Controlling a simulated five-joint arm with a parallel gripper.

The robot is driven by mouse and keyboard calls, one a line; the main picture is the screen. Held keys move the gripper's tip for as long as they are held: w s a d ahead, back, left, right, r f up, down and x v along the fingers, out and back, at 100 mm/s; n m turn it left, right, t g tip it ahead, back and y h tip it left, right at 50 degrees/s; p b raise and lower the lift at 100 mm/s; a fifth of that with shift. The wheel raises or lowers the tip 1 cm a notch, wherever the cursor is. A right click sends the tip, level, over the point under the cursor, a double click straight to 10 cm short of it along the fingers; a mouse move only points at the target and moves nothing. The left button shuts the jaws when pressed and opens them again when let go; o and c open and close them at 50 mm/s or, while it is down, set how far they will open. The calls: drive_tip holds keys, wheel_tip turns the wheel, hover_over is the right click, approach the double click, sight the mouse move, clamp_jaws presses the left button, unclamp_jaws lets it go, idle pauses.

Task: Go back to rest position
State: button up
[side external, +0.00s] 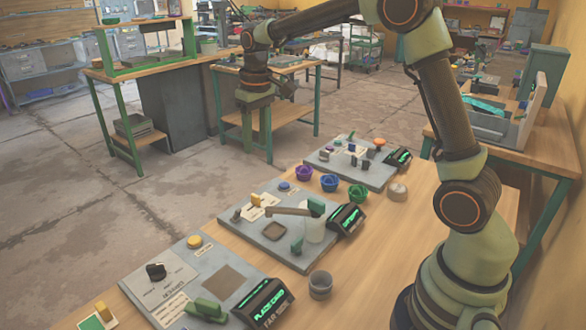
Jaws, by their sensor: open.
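My gripper (257,148) hangs pointing down from my raised arm, high over the far side of the bench. Its two fingers are apart with nothing visible between them. Below and nearer stands the middle grey panel (240,237), with a white cylinder (313,228), a lever arm (285,211), a square brown pad (274,231) and a lit display (346,218). The gripper appears clear of every panel and touches nothing that I can see.
The near panel (225,245) has a black knob (156,271), a yellow button (194,242) and a green-lit display (264,303). A far panel (375,178) holds small parts. Purple (304,173), blue (329,183) and green (358,193) bowls and a grey cup (320,285) stand on the wooden bench.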

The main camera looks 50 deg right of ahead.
drive_tip(key=s+a+r+t, duration=0.2)
drive_tip(key=s, duration=0.7)
drive_tip(key=s+a+r+t, duration=0.2)
drive_tip(key=s, duration=0.8)
drive_tip(key=shift+s+a+t, duration=0.2)
drive_tip(key=shift+a+t, duration=0.1)
